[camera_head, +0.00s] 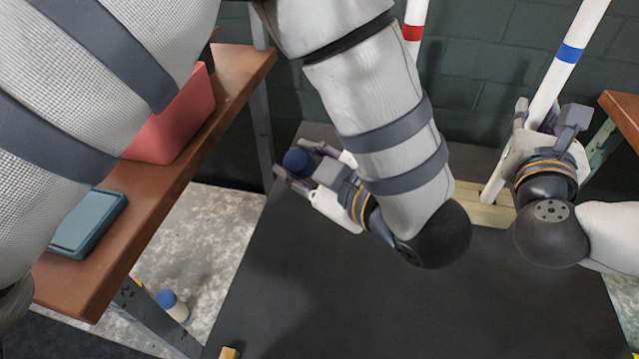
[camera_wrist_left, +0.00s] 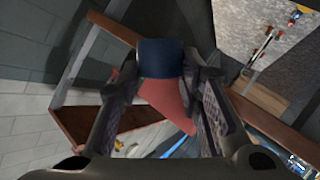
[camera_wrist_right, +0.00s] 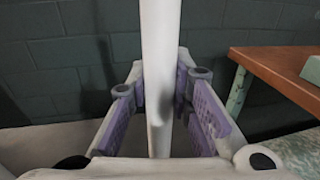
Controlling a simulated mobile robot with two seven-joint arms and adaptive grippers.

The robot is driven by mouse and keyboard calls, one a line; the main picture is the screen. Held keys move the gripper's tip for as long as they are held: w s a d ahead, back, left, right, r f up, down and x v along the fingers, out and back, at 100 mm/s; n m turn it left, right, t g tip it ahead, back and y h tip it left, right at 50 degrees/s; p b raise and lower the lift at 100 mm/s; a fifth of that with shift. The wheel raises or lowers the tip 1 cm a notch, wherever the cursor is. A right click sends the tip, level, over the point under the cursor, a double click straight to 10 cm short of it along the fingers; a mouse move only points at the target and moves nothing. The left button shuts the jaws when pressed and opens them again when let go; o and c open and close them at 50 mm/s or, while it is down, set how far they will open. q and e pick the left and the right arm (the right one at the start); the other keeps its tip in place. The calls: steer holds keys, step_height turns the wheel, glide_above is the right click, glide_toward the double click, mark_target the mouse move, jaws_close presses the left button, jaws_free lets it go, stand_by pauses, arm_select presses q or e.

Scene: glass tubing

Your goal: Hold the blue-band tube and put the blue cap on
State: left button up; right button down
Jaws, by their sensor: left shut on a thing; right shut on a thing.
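The blue-band tube (camera_head: 560,72) is a long white tube with a blue band near its upper part. It stands tilted at the right of the head view, its lower end near a pale wooden block (camera_head: 483,208). My right gripper (camera_head: 528,122) is shut around it below the band; the right wrist view shows the white tube (camera_wrist_right: 160,70) between the pads. The blue cap (camera_head: 298,161) is in my left gripper (camera_head: 294,164), which is shut on it, left of the tube and apart from it. The cap (camera_wrist_left: 161,58) shows between the fingertips in the left wrist view.
A red-band tube (camera_head: 412,32) stands behind my left arm, partly hidden. The left wooden table (camera_head: 195,150) holds a red bin (camera_head: 178,125) and a blue-grey box (camera_head: 88,224). A blue-topped white object (camera_head: 173,305) is on the floor. The dark surface (camera_head: 400,310) in front is mostly clear.

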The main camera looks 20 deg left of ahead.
arm_select(q)
steer(key=w+r+m+t+h, duration=0.25)
steer(key=w+r+m, duration=0.3)
steer(key=r, duration=0.45)
steer(key=w+d+r+m+t+h, duration=0.1)
steer(key=w+r+m+t+h, duration=0.1)
steer(key=w+r+m+h, duration=0.5)
steer(key=w+r+m+t, duration=0.15)
steer(key=w+r, duration=0.35)
steer(key=r, duration=0.7)
steer(key=d+r+m+h, duration=0.2)
steer(key=d+m+h, duration=0.1)
steer(key=d, duration=0.6)
steer(key=s+d+r+m+g+h, duration=0.1)
steer(key=d+r+m+h, duration=0.2)
steer(key=d, duration=0.6)
steer(key=s+d+r+m+g+h, duration=0.1)
steer(key=d+r+m+h, duration=0.2)
steer(key=d+m, duration=0.3)
steer(key=d+h, duration=0.1)
steer(key=d, duration=0.2)
steer(key=shift+d+r+h, duration=0.25)
steer(key=shift+d+h, duration=0.1)
steer(key=shift+s+r, duration=0.1)
step_height(320, 180, down, 7)
